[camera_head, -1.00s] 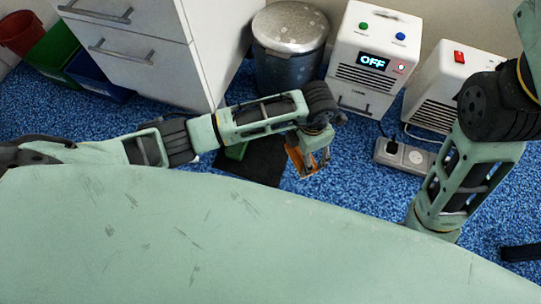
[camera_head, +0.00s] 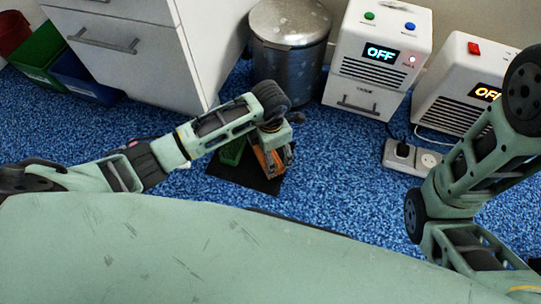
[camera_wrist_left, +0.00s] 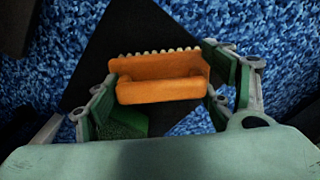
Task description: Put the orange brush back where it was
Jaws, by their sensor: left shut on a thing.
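The orange brush (camera_head: 268,160) is held by my left gripper (camera_head: 275,155) over the black mat (camera_head: 258,181) on the floor. In the left wrist view the brush (camera_wrist_left: 162,80) sits between the two fingers (camera_wrist_left: 165,92), with a row of pale bristles along its far edge. A green thing (camera_head: 231,152), perhaps a dustpan, lies on the mat beside the brush; it shows partly behind the left finger in the left wrist view (camera_wrist_left: 125,124). I cannot tell whether the brush touches the mat. My right arm is at the right; its gripper is out of view.
A metal bin (camera_head: 288,52), a white OFF-display machine (camera_head: 376,65) and a second white machine (camera_head: 455,80) stand behind. A power strip (camera_head: 411,157) lies on the carpet. White drawers (camera_head: 138,40) and colored bins (camera_head: 60,65) are at left. Blue carpet right of the mat is clear.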

